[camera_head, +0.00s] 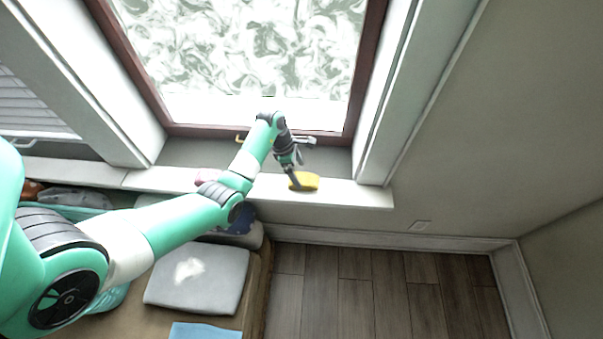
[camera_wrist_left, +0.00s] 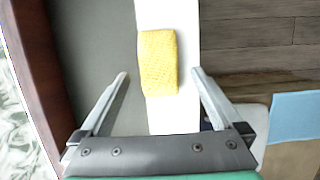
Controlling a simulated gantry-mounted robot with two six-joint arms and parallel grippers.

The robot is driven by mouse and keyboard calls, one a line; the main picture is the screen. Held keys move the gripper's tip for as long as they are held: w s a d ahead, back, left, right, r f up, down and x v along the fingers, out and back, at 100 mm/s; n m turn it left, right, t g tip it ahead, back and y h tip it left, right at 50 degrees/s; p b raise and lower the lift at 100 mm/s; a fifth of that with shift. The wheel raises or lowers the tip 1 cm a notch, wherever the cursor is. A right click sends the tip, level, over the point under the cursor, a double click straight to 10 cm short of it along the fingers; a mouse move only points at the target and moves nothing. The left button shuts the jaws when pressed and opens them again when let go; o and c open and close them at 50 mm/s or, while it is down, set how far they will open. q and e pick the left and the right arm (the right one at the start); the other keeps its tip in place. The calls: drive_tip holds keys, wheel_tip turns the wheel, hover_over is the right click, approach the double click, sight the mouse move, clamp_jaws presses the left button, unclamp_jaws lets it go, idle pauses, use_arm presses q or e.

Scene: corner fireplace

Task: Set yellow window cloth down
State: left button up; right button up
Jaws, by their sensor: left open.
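The yellow window cloth (camera_head: 308,181) lies flat on the white window sill (camera_head: 345,193), near its right part. In the left wrist view the cloth (camera_wrist_left: 158,50) shows whole, with a woven texture, on the white sill strip (camera_wrist_left: 160,118). My left gripper (camera_wrist_left: 159,74) is open, its two fingers spread on either side of the cloth and apart from it in the picture. In the head view the left gripper (camera_head: 295,180) is at the left side of the cloth. My right gripper is not in view.
The wooden window frame (camera_head: 225,132) stands behind the sill. Below are a bench with a grey cushion (camera_head: 205,290) and a light blue cloth (camera_head: 205,331). A pink item (camera_head: 213,176) lies on the sill to the left. The wooden floor (camera_head: 370,300) at right is clear.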

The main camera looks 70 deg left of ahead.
use_arm(q)
drive_tip(key=p+v, duration=0.3)
drive_tip(key=v, duration=0.5)
drive_tip(key=shift+r, duration=0.1)
